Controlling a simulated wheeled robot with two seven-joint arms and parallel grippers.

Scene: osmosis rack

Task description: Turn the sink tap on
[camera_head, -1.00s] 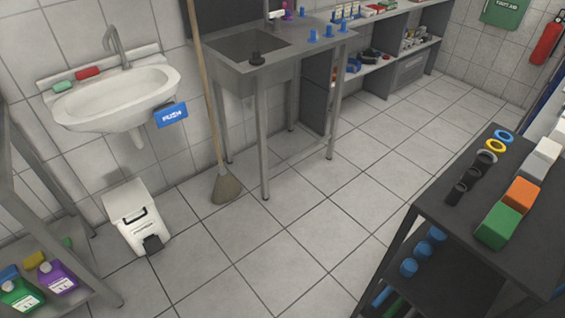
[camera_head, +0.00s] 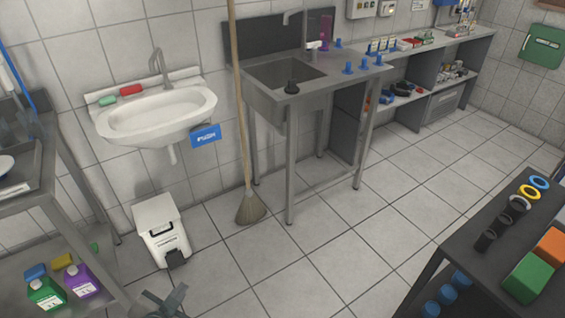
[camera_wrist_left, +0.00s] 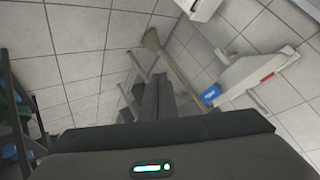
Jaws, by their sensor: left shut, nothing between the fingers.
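A white wall basin (camera_head: 200,103) hangs at the left, with a curved grey tap (camera_head: 157,66) upright at its back. A steel sink (camera_head: 262,92) is in the bench to its right, with a thin grey spout (camera_head: 290,18) above. My left gripper (camera_head: 172,298) shows at the bottom edge, low in front of the white bin, apart from both taps. In the left wrist view its fingers (camera_wrist_left: 153,82) are shut and empty. My right gripper is not in view.
A white pedal bin (camera_head: 160,228) stands on the floor below the basin. A broom (camera_head: 250,207) leans between basin and bench. A shelf with bottles (camera_head: 80,279) is at the left, a dark table (camera_head: 480,244) at the right. The middle floor is clear.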

